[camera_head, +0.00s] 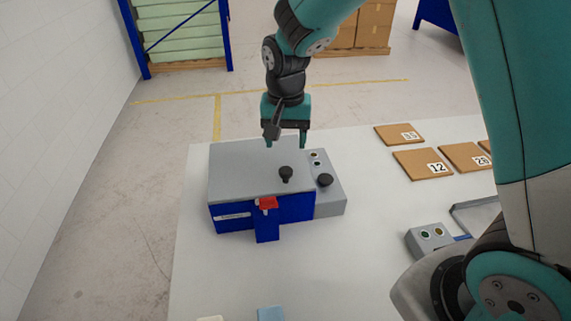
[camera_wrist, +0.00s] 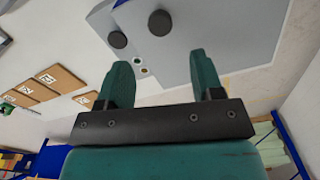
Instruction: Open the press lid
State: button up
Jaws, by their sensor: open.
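The press (camera_head: 230,214) has a blue body and a grey lid (camera_head: 245,165), which lies flat and closed on top. A black knob (camera_head: 286,173) stands on the lid near its right front. A red latch (camera_head: 267,203) sits at the front edge. My gripper (camera_head: 286,142) is open and empty above the back right part of the lid, pointing down. In the wrist view, my two teal fingers (camera_wrist: 157,75) are apart, with the lid (camera_wrist: 225,35) and its knob (camera_wrist: 159,22) beyond them. The red latch is out of the wrist view.
A second black knob (camera_head: 325,180) and buttons are on the grey side box (camera_head: 331,205), right of the press. Numbered brown boards (camera_head: 422,163) lie at the right. A grey button box (camera_head: 429,236) is near my arm.

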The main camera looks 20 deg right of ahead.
aim_at(286, 170)
notch_tip(286, 170, down, 9)
jog(key=shift+r+p, duration=0.15)
jog(key=shift+p, duration=0.4)
